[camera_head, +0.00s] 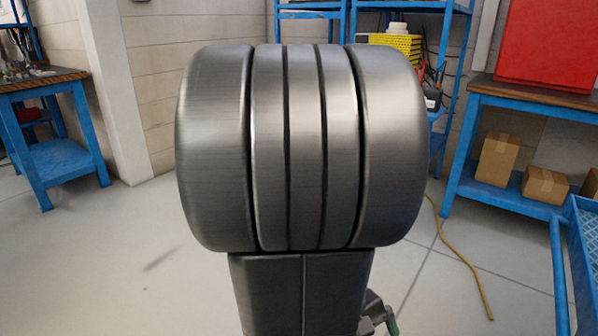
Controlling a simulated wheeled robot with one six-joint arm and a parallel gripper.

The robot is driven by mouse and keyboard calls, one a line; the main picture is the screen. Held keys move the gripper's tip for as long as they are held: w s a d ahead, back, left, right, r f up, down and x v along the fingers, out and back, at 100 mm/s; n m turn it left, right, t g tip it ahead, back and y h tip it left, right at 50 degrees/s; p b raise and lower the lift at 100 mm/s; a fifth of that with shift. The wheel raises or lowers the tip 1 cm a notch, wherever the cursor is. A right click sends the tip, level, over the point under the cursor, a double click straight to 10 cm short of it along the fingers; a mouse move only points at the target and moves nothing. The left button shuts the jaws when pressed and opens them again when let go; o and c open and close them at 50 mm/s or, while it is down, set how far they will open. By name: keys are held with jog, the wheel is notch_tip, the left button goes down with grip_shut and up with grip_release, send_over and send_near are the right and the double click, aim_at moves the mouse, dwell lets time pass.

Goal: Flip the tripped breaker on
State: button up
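No breaker or breaker panel shows in the head view. A large brushed-metal joint and link of my own arm fill the middle of the picture and hide what lies behind them. A small grey part with a green tip (380,316) pokes out at the lower right of the link, at the bottom edge. It looks like part of my gripper, but most of it is hidden. I cannot tell whether it is open or holds anything.
A blue workbench (62,158) stands at the left. A blue bench (520,103) at the right holds a red box (550,45), with cardboard boxes (497,160) below. Blue shelving (462,50) stands behind. A yellow cable (462,258) lies on the floor near a blue cart (560,270). The left floor is clear.

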jog(key=shift+s+a+f+m+t+y+p, duration=0.15)
jog(key=shift+s+a+m+t+y, duration=0.25)
jog(key=shift+a+y, duration=0.3)
jog(key=shift+s+a+f+m+t+y+p, duration=0.1)
jog(key=shift+s+a+m+t+y+p, duration=0.1)
jog(key=shift+s+a+m+y, duration=0.45)
jog(key=shift+w+a, duration=0.1)
jog(key=shift+w, duration=0.1)
jog(key=shift+r, duration=0.1)
